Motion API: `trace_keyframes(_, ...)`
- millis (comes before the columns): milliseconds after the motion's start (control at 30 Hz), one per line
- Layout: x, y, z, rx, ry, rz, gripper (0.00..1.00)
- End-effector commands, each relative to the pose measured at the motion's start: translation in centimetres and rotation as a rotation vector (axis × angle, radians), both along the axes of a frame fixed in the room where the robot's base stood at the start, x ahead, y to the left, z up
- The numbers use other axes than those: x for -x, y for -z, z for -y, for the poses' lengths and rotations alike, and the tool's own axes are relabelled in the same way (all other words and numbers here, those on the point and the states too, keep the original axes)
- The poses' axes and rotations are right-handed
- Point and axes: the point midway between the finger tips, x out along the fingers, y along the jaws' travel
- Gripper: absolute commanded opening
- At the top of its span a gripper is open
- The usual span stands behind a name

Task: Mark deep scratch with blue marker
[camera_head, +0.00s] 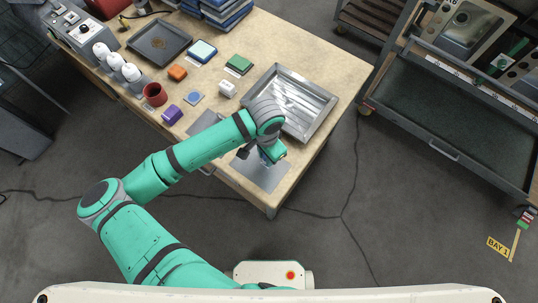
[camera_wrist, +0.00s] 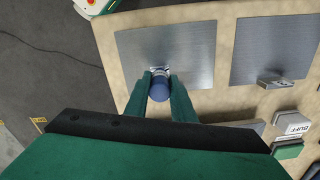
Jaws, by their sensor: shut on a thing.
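My gripper (camera_head: 274,156) is over the front metal sheet (camera_head: 262,176) near the table's front corner. In the wrist view, its two green fingers (camera_wrist: 160,82) are shut on a blue cylinder, the blue marker (camera_wrist: 159,92), seen nearly end-on. The marker's far end is over the bare metal sheet (camera_wrist: 190,45); I cannot tell whether it touches. A small pale and dark patch (camera_wrist: 160,70) shows at that end, partly hidden by the marker. I cannot make out a deep scratch clearly. A second metal sheet (camera_wrist: 270,45) lies to the right, with a grey block (camera_wrist: 275,84) on its edge.
A steel sink basin (camera_head: 290,105) lies behind my gripper. A red cup (camera_head: 155,94), a purple block (camera_head: 172,115), a white block (camera_head: 227,88) and a green block (camera_head: 239,64) stand farther back. A dark tray (camera_head: 159,44) is at the back. A cart (camera_head: 455,115) stands right, across open floor.

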Motion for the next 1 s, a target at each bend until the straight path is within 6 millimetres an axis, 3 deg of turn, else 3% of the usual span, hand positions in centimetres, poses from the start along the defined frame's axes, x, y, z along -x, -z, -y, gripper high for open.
trace_keyframes(333,0.0,-0.3,0.0,0.000,0.000,0.000,0.00)
trace_keyframes(1000,0.0,-4.8,0.0,-0.001,0.001,0.002,0.00)
